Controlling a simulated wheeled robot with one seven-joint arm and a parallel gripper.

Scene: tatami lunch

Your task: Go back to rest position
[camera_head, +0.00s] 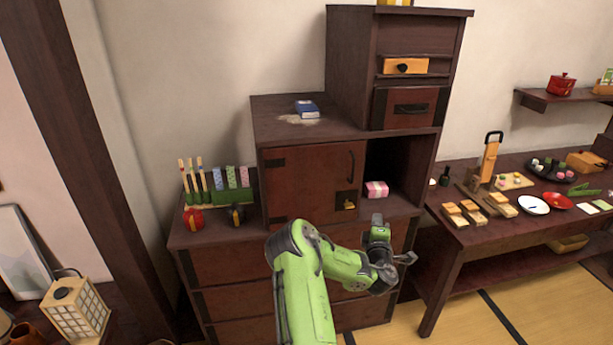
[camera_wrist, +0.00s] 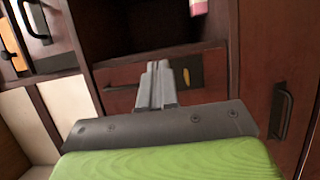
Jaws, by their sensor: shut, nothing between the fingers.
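My gripper (camera_head: 408,258) is in front of the dark wooden cabinet (camera_head: 222,268), to the right of its middle, at the height of its drawers. In the wrist view my gripper (camera_wrist: 157,84) has its two grey fingers together and empty. My green arm reaches up from the bottom of the head view and hides part of the drawers.
A pink-and-white box (camera_head: 376,189) sits in the open compartment beside the closed cabinet door (camera_head: 312,184). A blue book (camera_head: 307,108) lies on top. A low table (camera_head: 463,236) with food and dishes stands at the right. A lantern (camera_head: 76,308) is at lower left.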

